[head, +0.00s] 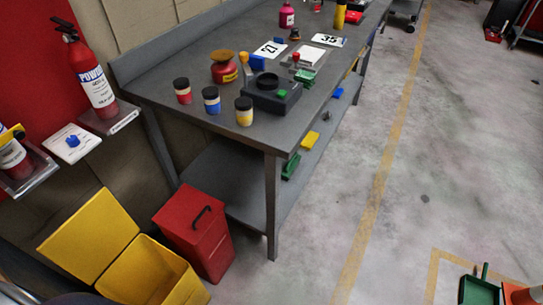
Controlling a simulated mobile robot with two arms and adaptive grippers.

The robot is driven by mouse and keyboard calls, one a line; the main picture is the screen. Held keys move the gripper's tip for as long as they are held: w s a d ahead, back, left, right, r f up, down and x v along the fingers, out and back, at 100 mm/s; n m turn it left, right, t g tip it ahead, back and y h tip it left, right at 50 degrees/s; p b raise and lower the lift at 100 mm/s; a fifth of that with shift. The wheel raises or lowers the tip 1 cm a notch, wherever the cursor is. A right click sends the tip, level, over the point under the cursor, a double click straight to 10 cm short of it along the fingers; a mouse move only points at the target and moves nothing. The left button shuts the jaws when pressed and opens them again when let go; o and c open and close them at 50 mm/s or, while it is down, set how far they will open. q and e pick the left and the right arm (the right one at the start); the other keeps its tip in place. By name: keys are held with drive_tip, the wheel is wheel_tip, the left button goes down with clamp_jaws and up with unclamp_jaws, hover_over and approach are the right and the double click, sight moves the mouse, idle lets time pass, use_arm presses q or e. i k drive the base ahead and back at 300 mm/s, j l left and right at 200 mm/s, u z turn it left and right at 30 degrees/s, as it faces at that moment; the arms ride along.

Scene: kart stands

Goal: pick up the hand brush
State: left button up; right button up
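I cannot make out a hand brush with certainty in the head view. A dark green dustpan-like tray (479,291) sits on the floor at the bottom right, with a short upright green handle at its back. The frame's bottom edge cuts it off, and whether a brush lies in it is too small to tell. On the workbench (185,67), a red round pot (224,72) has a brownish top, and small green, blue and yellow items lie around a dark box (270,95). Neither of my grippers shows in the view.
Three lidded jars (211,100) stand near the bench's front edge. A red bin (197,232) and an open yellow bin (150,272) stand at its near end. An orange cone (525,296) stands beside the green tray.

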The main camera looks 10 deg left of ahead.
sight(287, 172)
drive_tip(key=i+l+u, duration=0.1)
drive_tip(key=l+u, duration=0.4)
drive_tip(key=l, duration=0.15)
drive_tip(key=i+l, duration=0.45)
drive_tip(key=l, duration=0.25)
drive_tip(key=i+l+u, duration=0.2)
drive_tip(key=l+u, duration=0.15)
drive_tip(key=i+l+u, duration=0.15)
drive_tip(key=l+u, duration=0.5)
drive_tip(key=i+l, duration=0.05)
drive_tip(key=l, duration=0.05)
